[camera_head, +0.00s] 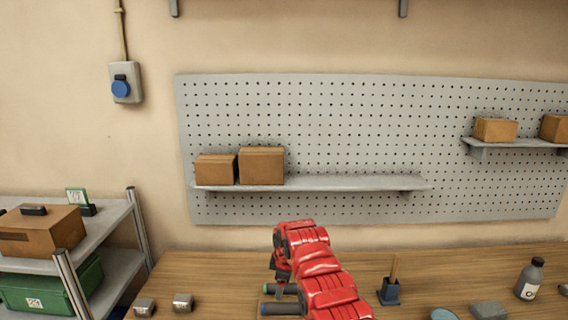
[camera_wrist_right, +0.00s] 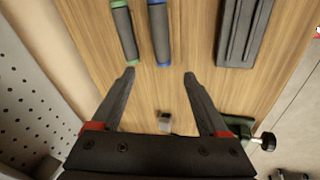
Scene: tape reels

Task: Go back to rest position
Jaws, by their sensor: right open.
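My right arm, red, reaches over the wooden table in the middle of the head view. Its gripper is mostly hidden behind the arm there. In the right wrist view my right gripper (camera_wrist_right: 159,75) is open, with nothing between its two dark fingers. It is above the tabletop. A dark handle with a green end (camera_wrist_right: 125,35) and a dark handle with a blue end (camera_wrist_right: 159,35) lie just beyond the fingertips. My left gripper is in neither view. I see no tape reel that I can make out.
A pegboard (camera_head: 330,120) stands behind the table, with a shelf (camera_head: 350,183) holding boxes. Small metal blocks (camera_head: 183,302) lie at the table's left. A bottle (camera_head: 529,279) and a dark holder (camera_head: 389,291) stand at right. A dark grooved block (camera_wrist_right: 243,30) lies beside the handles.

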